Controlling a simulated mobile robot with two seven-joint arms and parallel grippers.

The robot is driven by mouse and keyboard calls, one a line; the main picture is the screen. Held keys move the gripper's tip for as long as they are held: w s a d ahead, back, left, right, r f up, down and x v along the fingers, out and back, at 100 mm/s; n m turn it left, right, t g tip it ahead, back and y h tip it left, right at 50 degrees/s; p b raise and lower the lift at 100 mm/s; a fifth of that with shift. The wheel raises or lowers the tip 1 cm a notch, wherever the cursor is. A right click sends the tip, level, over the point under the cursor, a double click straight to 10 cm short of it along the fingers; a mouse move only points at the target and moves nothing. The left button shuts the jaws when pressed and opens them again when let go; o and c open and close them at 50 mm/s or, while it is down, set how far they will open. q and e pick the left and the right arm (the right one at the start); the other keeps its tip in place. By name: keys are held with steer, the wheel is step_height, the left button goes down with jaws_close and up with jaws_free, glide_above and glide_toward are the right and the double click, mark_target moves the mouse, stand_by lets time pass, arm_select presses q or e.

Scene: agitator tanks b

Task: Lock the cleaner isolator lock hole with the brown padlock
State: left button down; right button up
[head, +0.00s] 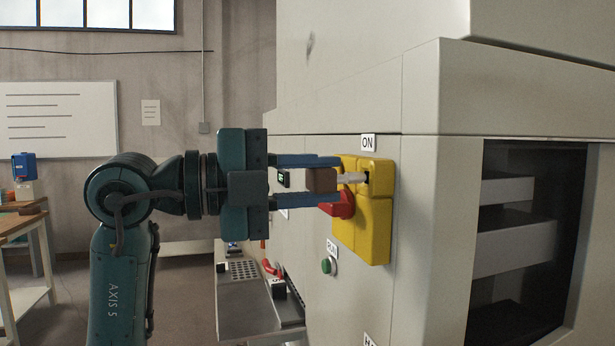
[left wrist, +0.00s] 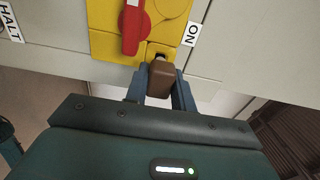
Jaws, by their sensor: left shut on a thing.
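My left gripper (head: 333,178) comes in from the left and is shut on the body of the brown padlock (head: 321,181). The padlock's pale shackle (head: 350,177) points at the dark lock hole (head: 366,178) of the yellow cleaner isolator (head: 374,238). The shackle tip is at or very near the hole; I cannot tell whether it is inside. The red handle (head: 343,205) is on the isolator's face. In the left wrist view, the padlock (left wrist: 162,79) sits between the fingers, just before the lock hole (left wrist: 160,56). My right gripper is not in view.
The isolator is on a grey machine cabinet (head: 420,150) with an ON label (head: 368,142) above it and a green button (head: 327,266) below. A metal bench (head: 250,305) stands low beyond my arm. A dark opening (head: 525,240) is at right.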

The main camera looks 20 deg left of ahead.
arm_select(q)
steer(key=shift+p+x, duration=0.3)
steer(key=shift+x, duration=0.7)
steer(key=c, duration=1.1)
jaws_free()
steer(key=shift+w, duration=0.1)
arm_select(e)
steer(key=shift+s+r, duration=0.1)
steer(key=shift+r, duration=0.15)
arm_select(q)
steer(key=b+v, duration=0.1)
steer(key=v, duration=0.2)
steer(key=shift+a+f, duration=0.15)
steer(key=shift+a, duration=0.2)
steer(key=b+v, duration=0.2)
steer(key=v, duration=0.7)
steer(key=shift+s, duration=0.4)
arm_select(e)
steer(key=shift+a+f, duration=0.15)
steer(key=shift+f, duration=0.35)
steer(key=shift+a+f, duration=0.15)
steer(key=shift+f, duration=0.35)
